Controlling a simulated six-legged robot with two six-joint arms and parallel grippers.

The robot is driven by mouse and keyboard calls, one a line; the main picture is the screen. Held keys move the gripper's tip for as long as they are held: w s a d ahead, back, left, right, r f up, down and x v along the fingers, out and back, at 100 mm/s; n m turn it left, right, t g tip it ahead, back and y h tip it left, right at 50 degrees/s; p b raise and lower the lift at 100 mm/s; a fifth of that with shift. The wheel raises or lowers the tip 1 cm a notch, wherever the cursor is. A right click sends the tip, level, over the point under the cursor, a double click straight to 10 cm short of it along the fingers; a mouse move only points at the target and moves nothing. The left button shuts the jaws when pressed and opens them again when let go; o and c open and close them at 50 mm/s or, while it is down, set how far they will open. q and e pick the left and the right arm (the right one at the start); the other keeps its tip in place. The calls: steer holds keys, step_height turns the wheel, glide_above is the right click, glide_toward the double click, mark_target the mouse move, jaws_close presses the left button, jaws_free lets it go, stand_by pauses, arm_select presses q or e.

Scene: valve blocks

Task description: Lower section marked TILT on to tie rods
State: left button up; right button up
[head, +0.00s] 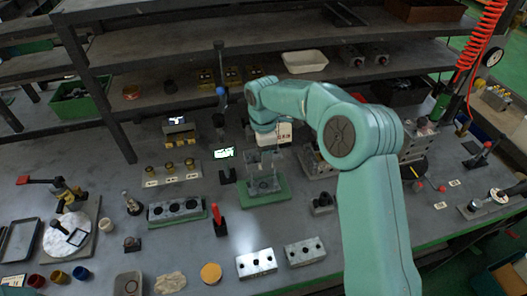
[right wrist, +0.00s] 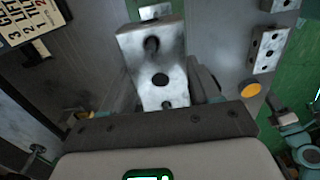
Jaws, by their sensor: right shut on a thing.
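My right gripper (right wrist: 160,95) is shut on a grey metal section (right wrist: 158,62) with holes in its face, in the right wrist view. I see no TILT marking on the section itself. In the head view my right arm reaches over the bench to a green-based stand (head: 264,192) with grey metal parts and uprights. The gripper end is above or behind this stand, and the arm partly hides it. I cannot tell whether the held section touches the tie rods. A card (right wrist: 33,20) in the right wrist view reads TILT and LIFT. My left gripper is in neither view.
Two loose metal blocks (head: 256,263) (head: 305,252) and a yellow disc (head: 210,273) lie at the front. A red-handled tool (head: 217,218) stands left of the stand. A long block with round holes (head: 175,210) lies farther left. Shelves (head: 160,100) rise behind.

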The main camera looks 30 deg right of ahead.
steer(key=shift+f+b, duration=1.55)
steer(key=shift+f, duration=0.9)
steer(key=o, duration=1.5)
step_height(320, 180, up, 16)
steer(key=shift+r, duration=0.15)
